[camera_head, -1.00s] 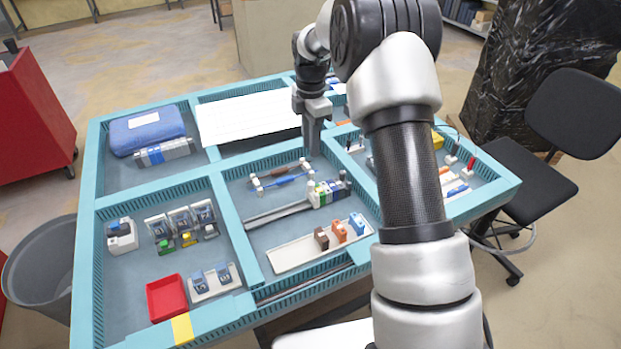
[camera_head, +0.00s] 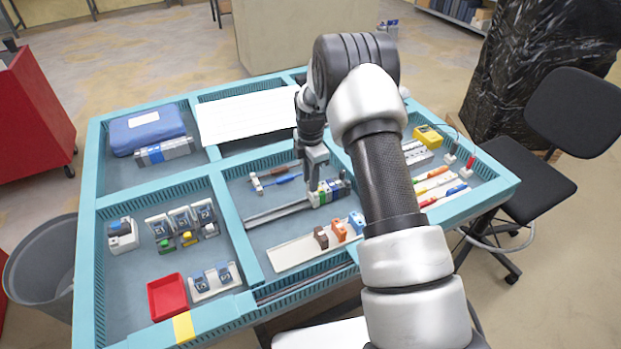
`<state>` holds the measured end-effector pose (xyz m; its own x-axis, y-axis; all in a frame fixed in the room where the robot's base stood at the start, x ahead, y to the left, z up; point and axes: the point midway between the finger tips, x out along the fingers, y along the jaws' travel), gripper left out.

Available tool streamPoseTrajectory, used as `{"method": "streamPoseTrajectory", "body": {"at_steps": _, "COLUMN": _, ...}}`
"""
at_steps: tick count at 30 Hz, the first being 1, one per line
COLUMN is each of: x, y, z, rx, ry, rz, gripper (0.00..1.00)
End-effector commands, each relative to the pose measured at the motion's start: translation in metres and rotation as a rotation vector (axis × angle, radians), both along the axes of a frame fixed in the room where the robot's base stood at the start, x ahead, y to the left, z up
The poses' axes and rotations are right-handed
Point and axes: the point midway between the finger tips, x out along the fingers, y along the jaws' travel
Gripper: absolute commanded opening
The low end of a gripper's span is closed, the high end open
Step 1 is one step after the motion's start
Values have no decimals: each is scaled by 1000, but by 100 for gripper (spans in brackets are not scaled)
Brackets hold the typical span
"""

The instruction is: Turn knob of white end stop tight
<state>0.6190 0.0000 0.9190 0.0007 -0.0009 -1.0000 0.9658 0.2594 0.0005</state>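The white end stop (camera_head: 314,200) sits at the left end of a short row of terminal blocks (camera_head: 331,190), which are green, blue and grey, on a metal rail. My gripper (camera_head: 313,184) points down right over the white end stop, with its tips at or just above its top. Whether they touch the knob cannot be told. The knob is too small and too covered by the fingers to make out. The gap between the fingers does not show at this size.
The bare rail (camera_head: 275,215) runs left of the blocks. A white tray (camera_head: 293,253) with brown, orange and blue parts stands in front. A red bin (camera_head: 167,297) is front left. Teal dividers (camera_head: 233,225) border the compartments.

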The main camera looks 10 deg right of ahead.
Motion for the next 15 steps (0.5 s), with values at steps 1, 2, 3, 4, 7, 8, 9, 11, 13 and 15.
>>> {"method": "streamPoseTrajectory", "body": {"at_steps": 1, "x": 0, "y": 0, "z": 0, "rx": 0, "ry": 0, "rz": 0, "gripper": 25}}
{"method": "streamPoseTrajectory", "body": {"at_steps": 2, "x": 0, "y": 0, "z": 0, "rx": 0, "ry": 0, "rz": 0, "gripper": 25}}
{"method": "streamPoseTrajectory", "body": {"at_steps": 3, "x": 0, "y": 0, "z": 0, "rx": 0, "ry": 0, "rz": 0, "gripper": 19}}
{"method": "streamPoseTrajectory", "body": {"at_steps": 4, "x": 0, "y": 0, "z": 0, "rx": 0, "ry": 0, "rz": 0, "gripper": 14}}
{"method": "streamPoseTrajectory", "body": {"at_steps": 7, "x": 0, "y": 0, "z": 0, "rx": 0, "ry": 0, "rz": 0, "gripper": 0}}
{"method": "streamPoseTrajectory", "body": {"at_steps": 8, "x": 0, "y": 0, "z": 1, "rx": 0, "ry": 0, "rz": 0, "gripper": 0}}
{"method": "streamPoseTrajectory", "body": {"at_steps": 9, "x": 0, "y": 0, "z": 1, "rx": 0, "ry": 0, "rz": -1, "gripper": 0}}
{"method": "streamPoseTrajectory", "body": {"at_steps": 11, "x": 0, "y": 0, "z": 1, "rx": 0, "ry": 0, "rz": -2, "gripper": 0}}
{"method": "streamPoseTrajectory", "body": {"at_steps": 13, "x": 0, "y": 0, "z": 0, "rx": 0, "ry": 0, "rz": -8, "gripper": 0}}
{"method": "streamPoseTrajectory", "body": {"at_steps": 15, "x": 0, "y": 0, "z": 0, "rx": 0, "ry": 0, "rz": -20, "gripper": 0}}
